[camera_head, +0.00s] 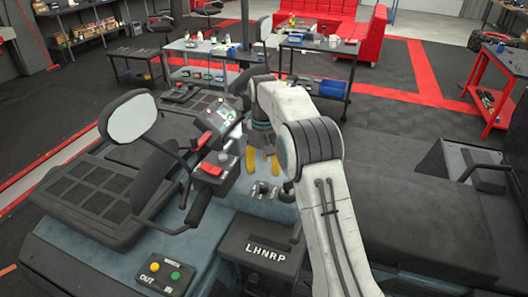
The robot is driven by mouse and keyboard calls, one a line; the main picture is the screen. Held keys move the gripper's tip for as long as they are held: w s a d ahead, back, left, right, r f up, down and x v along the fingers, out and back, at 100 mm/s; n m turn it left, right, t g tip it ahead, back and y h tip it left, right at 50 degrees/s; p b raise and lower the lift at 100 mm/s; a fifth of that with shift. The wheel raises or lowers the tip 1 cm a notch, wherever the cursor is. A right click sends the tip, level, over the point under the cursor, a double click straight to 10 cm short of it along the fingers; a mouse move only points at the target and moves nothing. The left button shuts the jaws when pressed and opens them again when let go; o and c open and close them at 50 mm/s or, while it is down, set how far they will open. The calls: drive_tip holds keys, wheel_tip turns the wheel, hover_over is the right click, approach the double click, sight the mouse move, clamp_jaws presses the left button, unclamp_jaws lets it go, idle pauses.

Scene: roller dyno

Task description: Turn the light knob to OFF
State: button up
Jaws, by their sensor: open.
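My gripper (262,164) points down over the vehicle's dark blue-grey console, with its two yellow fingers apart and nothing seen between them. Just below the fingers is a small dark control (262,188) on a plate, with another dark control (287,193) to its right. I cannot tell which of the controls is the light knob, and no OFF marking is readable. A box with a red switch (211,169) stands left of the fingers. My arm hides part of the console on the right.
A panel marked LHNRP (265,250) lies nearer. Front left is a box with yellow and green buttons (165,272) marked OUT and IN. A steering lever (196,212) and a round mirror (131,118) rise at left. Workbenches (318,88) and red sofas (366,45) stand behind.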

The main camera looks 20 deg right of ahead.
sight(264, 185)
wheel_tip(264, 185, up, 4)
drive_tip(key=shift+r, duration=0.1)
drive_tip(key=shift+r, duration=0.1)
idle(0.7)
drive_tip(key=s+r+t, duration=0.1)
drive_tip(key=s+r, duration=0.4)
drive_tip(key=s, duration=0.3)
drive_tip(key=s+r+t, duration=0.1)
drive_tip(key=s+r, duration=0.3)
drive_tip(key=s, duration=0.5)
drive_tip(key=s+f+t, duration=0.1)
drive_tip(key=s+f, duration=0.2)
drive_tip(key=s, duration=0.6)
drive_tip(key=s+f+m+t, duration=0.1)
drive_tip(key=s+f, duration=0.2)
drive_tip(key=s, duration=0.6)
drive_tip(key=shift+s+f+m+t, duration=0.2)
drive_tip(key=shift+f+m+t, duration=0.1)
drive_tip(key=shift+t, duration=0.1)
